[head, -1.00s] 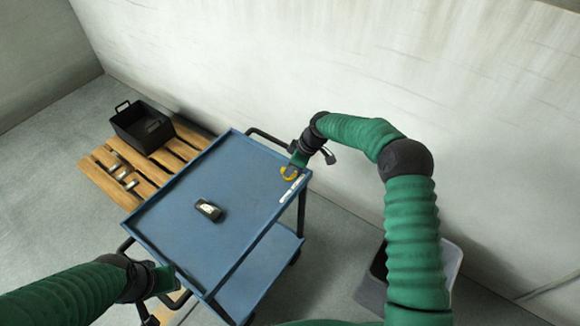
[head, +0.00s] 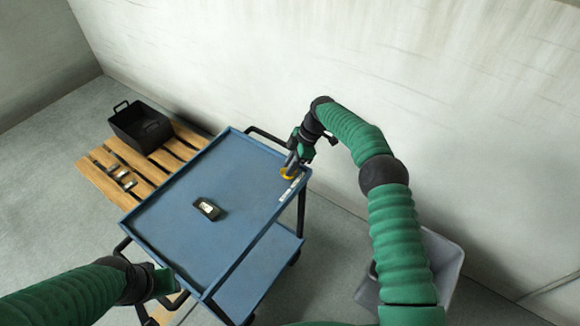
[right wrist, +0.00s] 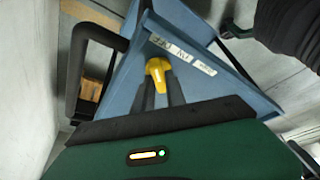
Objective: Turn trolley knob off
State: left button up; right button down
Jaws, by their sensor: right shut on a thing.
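The blue trolley (head: 215,170) stands in the middle of the head view. A yellow knob (head: 289,173) sits at its far right corner, next to a pale label strip (head: 288,191). My right gripper (head: 291,163) reaches down on the knob from above and is shut on it. In the right wrist view, the yellow knob (right wrist: 157,69) shows at the tips of the two dark fingers (right wrist: 160,88). The label (right wrist: 180,52) lies just beyond it. My left gripper (head: 167,281) is at the trolley's near left side; its fingers cannot be made out.
A dark handheld device (head: 208,209) lies on the trolley top. Behind at left, a wooden pallet (head: 95,177) bears a black crate (head: 122,122) and several small parts. A grey bin (head: 443,262) stands right of the trolley, partly behind my right arm. A pale wall closes the back.

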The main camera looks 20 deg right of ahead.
jog(key=c, duration=1.4)
grip_release()
jog(key=shift+o, duration=0.2)
jog(key=p+v, duration=0.3)
jog(key=v, duration=1.3)
jog(key=shift+r+p, duration=0.35)
jog(key=shift+p, duration=0.05)
jog(key=shift+d, duration=0.1)
